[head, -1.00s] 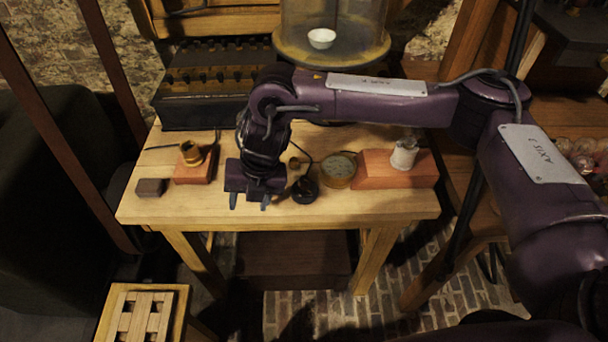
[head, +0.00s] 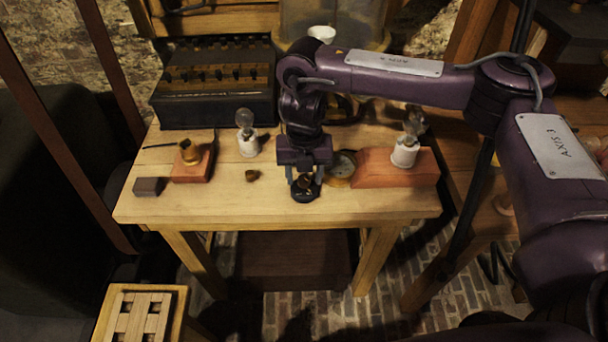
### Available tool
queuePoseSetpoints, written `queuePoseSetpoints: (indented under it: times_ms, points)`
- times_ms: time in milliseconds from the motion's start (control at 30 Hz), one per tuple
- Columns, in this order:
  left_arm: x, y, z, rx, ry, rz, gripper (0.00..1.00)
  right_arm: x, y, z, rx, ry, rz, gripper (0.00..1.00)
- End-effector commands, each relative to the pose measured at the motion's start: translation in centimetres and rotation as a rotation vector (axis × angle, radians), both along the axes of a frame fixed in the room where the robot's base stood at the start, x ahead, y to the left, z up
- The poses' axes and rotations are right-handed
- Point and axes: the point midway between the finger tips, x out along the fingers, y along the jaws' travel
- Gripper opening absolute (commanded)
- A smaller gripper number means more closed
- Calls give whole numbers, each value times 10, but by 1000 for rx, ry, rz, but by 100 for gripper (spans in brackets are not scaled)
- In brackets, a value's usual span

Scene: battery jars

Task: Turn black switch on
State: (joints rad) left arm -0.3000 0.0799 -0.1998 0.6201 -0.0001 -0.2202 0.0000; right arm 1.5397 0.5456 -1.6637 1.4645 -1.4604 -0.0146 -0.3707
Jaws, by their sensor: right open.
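The black switch (head: 304,195) is a small round dark piece near the front of the wooden table. It has a brownish knob or top in its middle; its on or off position is too small to tell. My right gripper (head: 305,179) points down right over the switch with its jaws open. One finger is on each side of the switch's upper part. I cannot tell whether the fingers touch it. The gripper body hides the table behind the switch. My left gripper is not in view.
A round brass gauge (head: 343,164) and a red block (head: 375,170) bearing a bulb stand close right of the gripper. Left are a small brown piece (head: 252,175), a white-based bulb (head: 247,145), a red block with brass socket (head: 193,169) and a dark block (head: 149,186). The table's front strip is clear.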

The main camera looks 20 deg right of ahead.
Motion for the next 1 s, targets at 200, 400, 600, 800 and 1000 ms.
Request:
queuePoseSetpoints:
  times_ms: [200, 400, 600, 800, 1000]
  points:
    - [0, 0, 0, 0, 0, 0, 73, 0, 0, -3, 0, 0, 0, 48]
    - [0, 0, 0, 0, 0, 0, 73, 0, 0, -3, 0, 0, 1, 32]
    - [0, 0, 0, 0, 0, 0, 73, 0, 0, -3, 0, 0, 1, 6]
    - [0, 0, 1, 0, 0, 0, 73, 0, 0, -2, 0, 0, -8, 3]
    - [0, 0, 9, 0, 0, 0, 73, 0, 0, 0, 0, 0, -67, 3]
